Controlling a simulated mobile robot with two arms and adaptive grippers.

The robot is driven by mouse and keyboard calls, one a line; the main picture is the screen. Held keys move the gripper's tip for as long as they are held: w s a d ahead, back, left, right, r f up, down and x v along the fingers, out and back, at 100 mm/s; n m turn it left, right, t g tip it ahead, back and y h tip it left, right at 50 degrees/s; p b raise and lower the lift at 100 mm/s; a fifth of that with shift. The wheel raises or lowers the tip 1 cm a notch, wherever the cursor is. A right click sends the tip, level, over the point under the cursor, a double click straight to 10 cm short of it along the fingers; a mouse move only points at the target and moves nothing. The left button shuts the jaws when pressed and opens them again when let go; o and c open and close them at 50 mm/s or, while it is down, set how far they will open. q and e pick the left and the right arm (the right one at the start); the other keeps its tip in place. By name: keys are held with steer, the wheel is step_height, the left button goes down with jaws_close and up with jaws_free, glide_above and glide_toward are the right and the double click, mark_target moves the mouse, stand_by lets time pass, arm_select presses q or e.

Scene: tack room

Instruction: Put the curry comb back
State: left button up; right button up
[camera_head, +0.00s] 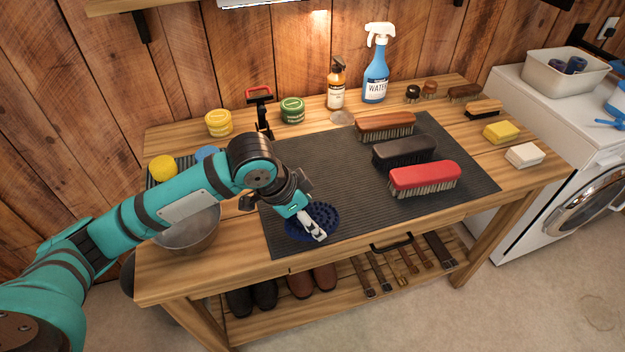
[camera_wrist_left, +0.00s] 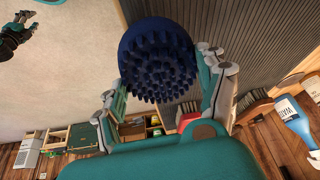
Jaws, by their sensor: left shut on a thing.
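The curry comb (camera_head: 330,213) is a dark blue oval with rows of short teeth. In the head view it is over the front left part of the dark ribbed mat (camera_head: 285,235). My left gripper (camera_head: 316,230) reaches over it from the left and is shut on it. In the left wrist view the comb (camera_wrist_left: 158,60) lies at the fingertips, toothed face towards the camera. I cannot tell whether it touches the mat.
Red (camera_head: 425,178), black (camera_head: 404,150) and brown (camera_head: 385,125) brushes lie on the mat. A metal bowl (camera_head: 188,232) stands left under my arm. Tins, bottles and a black stand with a red top (camera_head: 259,95) line the back. Sponges (camera_head: 501,132) lie right.

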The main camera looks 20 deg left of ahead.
arm_select(q)
steer(key=w+a, duration=0.1)
steer(key=w, duration=0.2)
steer(key=w+a+p, duration=0.1)
steer(key=w+a, duration=0.1)
steer(key=w, duration=0.2)
steer(key=w+a+f, duration=0.1)
steer(key=w, duration=0.3)
steer(key=shift+w+a, duration=0.2)
steer(key=shift+a, duration=0.1)
step_height(320, 180, down, 3)
steer(key=shift+a+r+p, duration=0.1)
steer(key=shift+p, duration=0.45)
steer(key=shift+f, duration=0.45)
arm_select(e)
steer(key=shift+s+r, duration=0.2)
steer(key=shift+r, duration=0.95)
arm_select(q)
steer(key=shift+f, duration=0.1)
steer(key=o, duration=1.4)
arm_select(e)
steer(key=shift+d, duration=0.25)
